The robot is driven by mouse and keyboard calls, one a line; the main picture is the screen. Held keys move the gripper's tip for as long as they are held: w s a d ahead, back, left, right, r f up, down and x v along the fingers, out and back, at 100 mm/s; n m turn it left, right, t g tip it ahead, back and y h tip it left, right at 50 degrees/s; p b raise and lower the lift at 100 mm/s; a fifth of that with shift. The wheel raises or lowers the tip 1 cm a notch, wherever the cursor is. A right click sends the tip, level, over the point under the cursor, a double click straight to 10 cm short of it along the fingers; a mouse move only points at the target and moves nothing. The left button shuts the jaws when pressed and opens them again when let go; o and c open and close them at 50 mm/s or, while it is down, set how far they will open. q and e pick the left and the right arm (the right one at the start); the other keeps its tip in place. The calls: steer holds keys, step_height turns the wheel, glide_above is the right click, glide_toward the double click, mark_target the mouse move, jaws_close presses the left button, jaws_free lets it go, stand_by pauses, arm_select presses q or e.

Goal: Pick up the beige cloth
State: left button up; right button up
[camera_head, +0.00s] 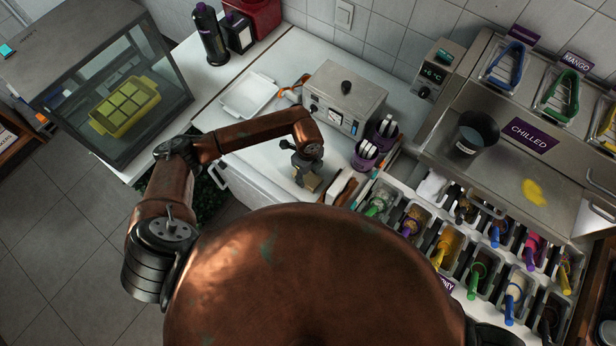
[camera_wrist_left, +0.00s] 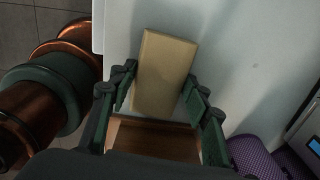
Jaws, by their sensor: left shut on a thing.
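The beige cloth (camera_wrist_left: 165,72) looks like a flat folded rectangle in the left wrist view. It lies between the fingers of my left gripper (camera_wrist_left: 158,93), which is shut on it, and its far end sticks out past the fingertips. In the head view, my left gripper (camera_head: 306,178) points down over the white counter, and a small beige part of the cloth (camera_head: 313,183) shows at the fingers. Whether the cloth touches the counter is unclear. A brown surface (camera_wrist_left: 150,139) shows nearer the palm. My right gripper is not in view.
Purple cups (camera_head: 366,154) and a steel box (camera_head: 343,95) stand close behind and right of the gripper. A white tray (camera_head: 248,95) lies at the back left of the counter. Topping bins with coloured scoops (camera_head: 449,246) fill the right. Bare counter (camera_head: 262,165) lies left of the gripper.

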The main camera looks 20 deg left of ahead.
mark_target(308, 176)
arm_select(q)
step_height(308, 176, up, 10)
steer(key=b, duration=0.1)
stand_by(0.5)
steer(key=o, duration=0.5)
steer(key=c, duration=0.4)
